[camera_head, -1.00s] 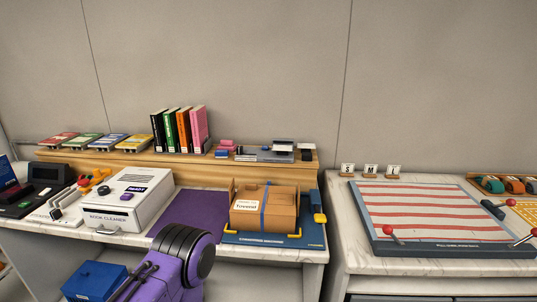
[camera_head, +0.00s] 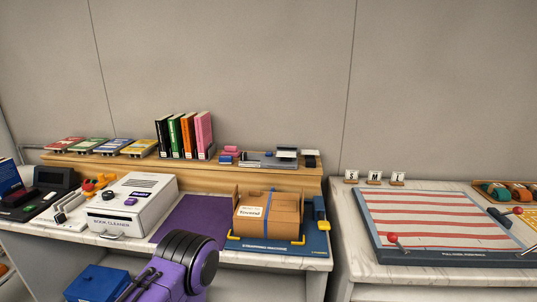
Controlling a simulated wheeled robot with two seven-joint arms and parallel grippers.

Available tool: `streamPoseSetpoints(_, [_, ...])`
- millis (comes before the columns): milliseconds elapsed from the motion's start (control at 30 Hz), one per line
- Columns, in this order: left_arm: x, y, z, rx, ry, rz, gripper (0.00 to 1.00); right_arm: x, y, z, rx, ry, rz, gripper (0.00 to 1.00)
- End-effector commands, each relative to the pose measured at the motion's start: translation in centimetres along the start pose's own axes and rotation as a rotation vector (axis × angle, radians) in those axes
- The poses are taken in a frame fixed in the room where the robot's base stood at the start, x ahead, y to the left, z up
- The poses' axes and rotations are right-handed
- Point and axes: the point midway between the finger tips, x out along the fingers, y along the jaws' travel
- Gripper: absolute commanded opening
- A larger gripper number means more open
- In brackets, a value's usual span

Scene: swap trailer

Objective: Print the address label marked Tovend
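A brown cardboard parcel (camera_head: 283,217) sits on the blue strapping machine (camera_head: 272,245) with a blue strap around it. A white label (camera_head: 250,212) is on its left front face; its print is too small to read now, though it read Tovend a second ago. A dark device with a screen (camera_head: 56,178) stands at the far left of the counter; I cannot tell whether it is the label printer. A purple and black part of my arm (camera_head: 185,262) shows at the bottom, in front of the counter. Neither of my grippers is in view.
A white book cleaner (camera_head: 128,222) stands left of a purple mat (camera_head: 190,218). Several upright books (camera_head: 184,135) stand on the wooden shelf (camera_head: 95,162). A striped board (camera_head: 425,220) with red-knobbed levers lies on the right counter. A blue box (camera_head: 95,283) is below the left counter.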

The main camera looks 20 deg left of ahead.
Motion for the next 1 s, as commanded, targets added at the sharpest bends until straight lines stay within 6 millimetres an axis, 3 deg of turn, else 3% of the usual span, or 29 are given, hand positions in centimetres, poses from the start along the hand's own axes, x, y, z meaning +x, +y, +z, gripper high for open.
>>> streamPoseSetpoints(33, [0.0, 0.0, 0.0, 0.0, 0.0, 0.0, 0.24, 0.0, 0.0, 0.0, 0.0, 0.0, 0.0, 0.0])
streamPoseSetpoints(100, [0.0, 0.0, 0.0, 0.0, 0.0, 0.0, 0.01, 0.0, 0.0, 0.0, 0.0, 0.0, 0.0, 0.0])
streamPoseSetpoints(133, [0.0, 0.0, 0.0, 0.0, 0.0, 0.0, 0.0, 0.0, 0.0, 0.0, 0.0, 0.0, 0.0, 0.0])
streamPoseSetpoints(1000, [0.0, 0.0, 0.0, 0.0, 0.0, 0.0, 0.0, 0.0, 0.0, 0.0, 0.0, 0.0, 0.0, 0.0])
